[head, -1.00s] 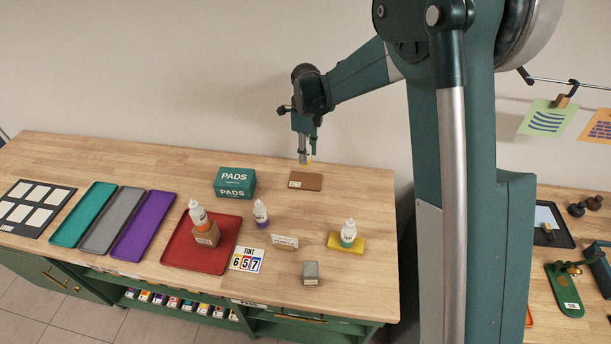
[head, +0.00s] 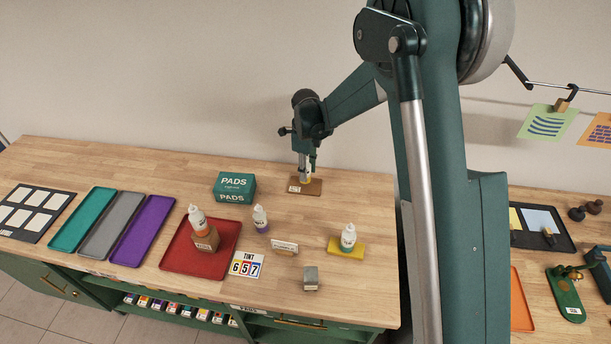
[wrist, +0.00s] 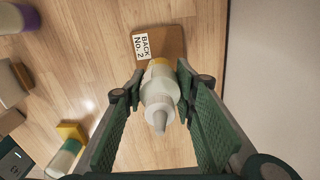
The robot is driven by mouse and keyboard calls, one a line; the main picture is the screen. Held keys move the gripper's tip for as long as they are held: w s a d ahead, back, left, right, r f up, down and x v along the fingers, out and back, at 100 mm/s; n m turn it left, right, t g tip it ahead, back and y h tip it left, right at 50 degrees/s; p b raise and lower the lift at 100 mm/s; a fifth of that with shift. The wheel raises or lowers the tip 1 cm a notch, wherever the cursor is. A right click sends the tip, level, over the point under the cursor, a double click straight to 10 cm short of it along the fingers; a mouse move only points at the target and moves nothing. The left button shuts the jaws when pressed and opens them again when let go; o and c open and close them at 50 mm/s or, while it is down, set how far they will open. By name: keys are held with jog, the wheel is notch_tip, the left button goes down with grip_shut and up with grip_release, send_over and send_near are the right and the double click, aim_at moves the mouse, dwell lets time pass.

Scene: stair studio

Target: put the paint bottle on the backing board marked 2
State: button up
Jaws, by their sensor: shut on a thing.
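A white paint bottle with a yellow band (wrist: 160,95) is between the fingers of my gripper (wrist: 157,92), nozzle toward the wrist camera. My gripper (head: 306,174) is shut on it. The brown backing board (wrist: 174,42) carries a white label reading "BACK No. 2" (wrist: 141,47). In the head view the board (head: 316,187) lies at the back of the bench, directly under my gripper. The bottle's yellow band (head: 308,179) shows low over the board. I cannot tell whether its base touches the board.
A green PADS box (head: 234,187) stands left of the board. A purple-banded bottle (head: 261,218), a green-banded bottle (head: 348,237) on a yellow block, and a bottle (head: 197,220) on a brown block in the red tray (head: 185,264) stand nearer the front. Bench right of the board is clear.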

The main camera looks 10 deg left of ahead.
jog(key=shift+f, duration=1.3)
jog(key=shift+f, duration=0.1)
jog(key=o, duration=1)
jog(key=shift+c, duration=0.2)
notch_tip(320, 180, up, 12)
jog(key=shift+r, duration=0.15)
jog(key=shift+d, duration=0.1)
